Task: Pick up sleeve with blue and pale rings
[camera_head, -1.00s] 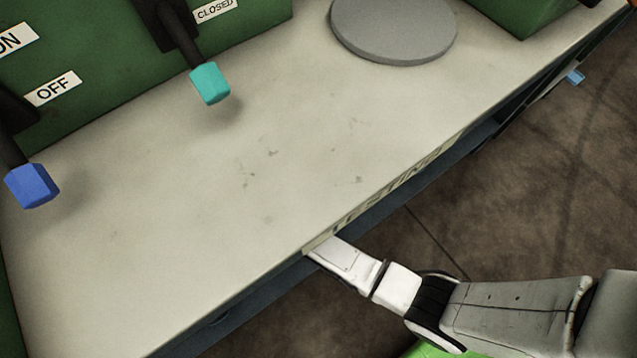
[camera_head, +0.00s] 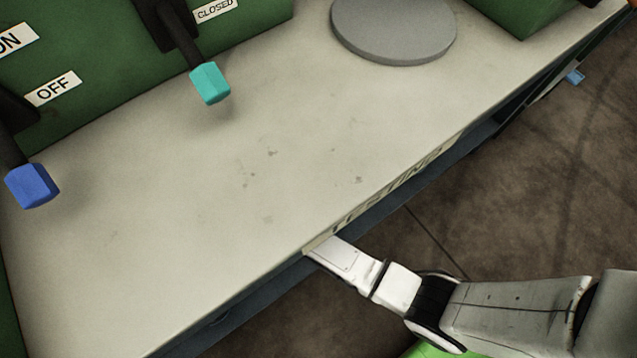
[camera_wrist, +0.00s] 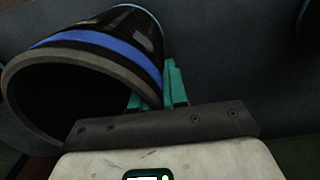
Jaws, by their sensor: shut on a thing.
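The black sleeve (camera_wrist: 120,28) with a blue ring and a pale grey ring near its open end fills the upper left of the wrist view. It lies tilted, with its dark opening facing the lower left. My gripper (camera_wrist: 166,84) has teal fingers, shut on the sleeve's wall at the right side of its open end. The finger on the left is partly hidden by the sleeve. In the head view my white arm reaches to the front edge of the table, and neither my gripper nor the sleeve shows there.
A dark grey-blue surface lies behind the sleeve. Part of another dark round thing (camera_wrist: 309,20) shows at the right edge. In the head view a pale tabletop (camera_head: 270,190) bears a grey disc (camera_head: 394,28); green boxes carry levers with teal (camera_head: 210,83) and blue (camera_head: 32,186) ends.

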